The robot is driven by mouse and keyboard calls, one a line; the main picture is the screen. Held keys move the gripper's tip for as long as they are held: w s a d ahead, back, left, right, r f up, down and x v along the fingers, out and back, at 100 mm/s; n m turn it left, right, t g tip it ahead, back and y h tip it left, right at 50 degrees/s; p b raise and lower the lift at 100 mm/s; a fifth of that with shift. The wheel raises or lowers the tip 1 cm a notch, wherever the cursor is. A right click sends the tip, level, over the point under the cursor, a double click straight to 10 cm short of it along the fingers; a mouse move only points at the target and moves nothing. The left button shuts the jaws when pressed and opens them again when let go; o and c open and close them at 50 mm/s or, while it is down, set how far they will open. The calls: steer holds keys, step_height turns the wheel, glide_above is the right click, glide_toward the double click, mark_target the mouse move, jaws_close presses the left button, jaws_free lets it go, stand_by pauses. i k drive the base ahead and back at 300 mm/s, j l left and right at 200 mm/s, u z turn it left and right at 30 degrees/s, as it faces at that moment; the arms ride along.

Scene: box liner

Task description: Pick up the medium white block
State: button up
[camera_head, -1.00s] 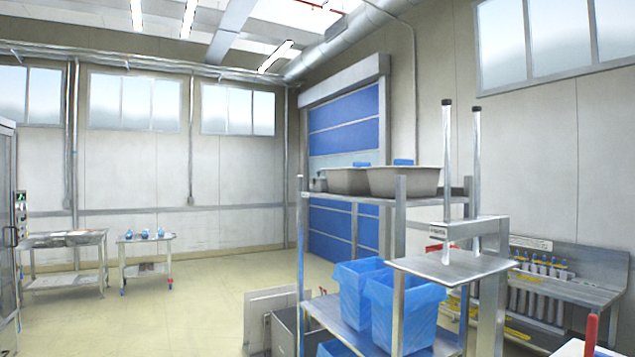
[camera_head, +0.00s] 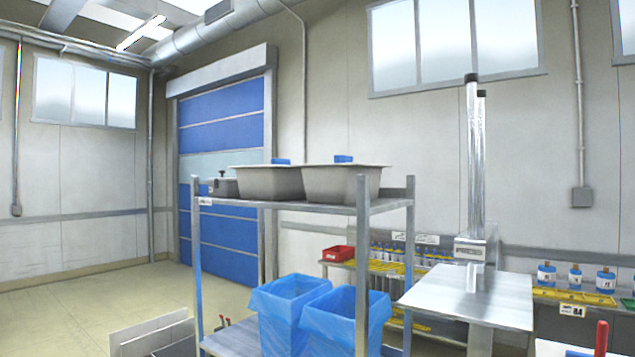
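I cannot make out a medium white block in the head view. My gripper is not in view either, so what it holds does not show.
A metal shelf rack (camera_head: 364,255) stands close ahead, with grey tubs (camera_head: 340,182) on top and blue-lined boxes (camera_head: 285,312) below. A metal stand with a flat plate (camera_head: 450,296) is right of it. White panels (camera_head: 152,336) lean at lower left. Open floor (camera_head: 60,310) lies left.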

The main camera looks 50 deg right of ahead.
mark_target(335, 183)
steer(key=i+l+z, duration=0.1)
steer(key=i+z, duration=0.8)
steer(key=i+j+z, duration=0.25)
steer(key=i+z, duration=0.2)
steer(key=i+j+z, duration=0.4)
steer(key=i+l, duration=0.05)
